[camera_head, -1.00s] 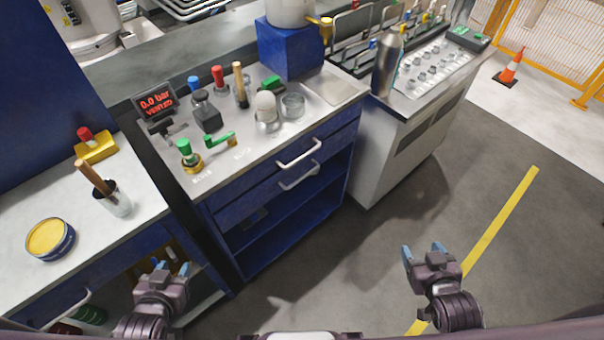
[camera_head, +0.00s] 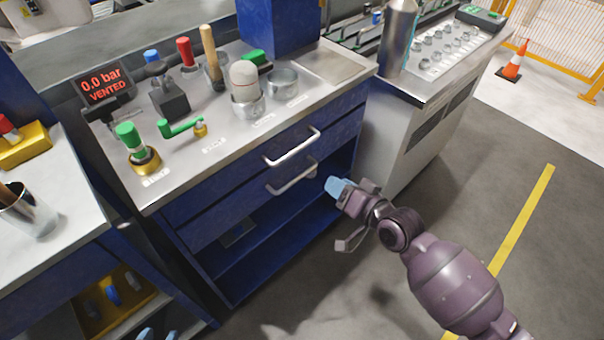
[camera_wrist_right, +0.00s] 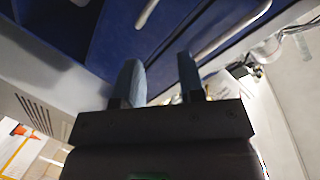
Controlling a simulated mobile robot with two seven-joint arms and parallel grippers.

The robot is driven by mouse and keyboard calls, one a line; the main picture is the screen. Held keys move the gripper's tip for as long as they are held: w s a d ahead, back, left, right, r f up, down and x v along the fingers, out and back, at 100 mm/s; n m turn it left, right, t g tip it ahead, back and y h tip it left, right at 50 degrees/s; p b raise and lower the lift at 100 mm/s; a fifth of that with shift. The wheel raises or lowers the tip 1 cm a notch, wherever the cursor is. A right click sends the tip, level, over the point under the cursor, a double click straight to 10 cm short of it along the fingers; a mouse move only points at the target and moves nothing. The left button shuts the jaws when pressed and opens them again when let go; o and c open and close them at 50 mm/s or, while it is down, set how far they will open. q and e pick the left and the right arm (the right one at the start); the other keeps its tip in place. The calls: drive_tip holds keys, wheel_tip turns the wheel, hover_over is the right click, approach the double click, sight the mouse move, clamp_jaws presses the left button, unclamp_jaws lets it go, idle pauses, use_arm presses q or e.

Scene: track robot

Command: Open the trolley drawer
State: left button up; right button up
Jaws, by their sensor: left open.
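The trolley is a blue cabinet with a grey worktop (camera_head: 215,128) and two drawers. The upper drawer (camera_head: 235,167) and lower drawer (camera_head: 222,207) both look shut. The upper handle (camera_head: 292,148) and lower handle (camera_head: 291,179) are pale bars. My right gripper (camera_head: 338,186) is just right of the lower handle's right end, in front of the cabinet. In the right wrist view, its two blue fingers (camera_wrist_right: 160,80) are apart with nothing between them, and both handles show beyond. My left gripper (camera_head: 158,334) is open; only its blue fingertips show at the bottom edge.
Valves, a beaker and a red "0.0 bar VENTED" display (camera_head: 106,86) stand on the worktop. A white cabinet (camera_head: 405,140) adjoins on the right. A bench (camera_head: 60,205) with a cup (camera_head: 28,212) is on the left. An open shelf is below the drawers.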

sight(304, 175)
drive_tip(key=w+a+f+m, duration=0.1)
drive_tip(key=w+a+m, duration=0.1)
drive_tip(key=m, duration=0.1)
drive_tip(key=w+a+f+m+b, duration=0.1)
drive_tip(key=w+a+f+m, duration=0.1)
drive_tip(key=w+a, duration=0.1)
drive_tip(key=w+a+f+m+y, duration=0.1)
drive_tip(key=w+a+f+m, duration=0.1)
drive_tip(key=m, duration=0.1)
drive_tip(key=shift+w+a+m+b, duration=0.3)
drive_tip(key=shift+a+b, duration=0.05)
drive_tip(key=shift+b, duration=0.05)
use_arm(q)
drive_tip(key=shift+w+f, duration=0.15)
drive_tip(key=shift+f, duration=0.3)
use_arm(e)
drive_tip(key=shift+w+a+r, duration=0.1)
use_arm(q)
drive_tip(key=shift+d, duration=0.1)
use_arm(e)
drive_tip(key=c, duration=0.7)
clamp_jaws()
use_arm(q)
drive_tip(key=shift+s, duration=0.25)
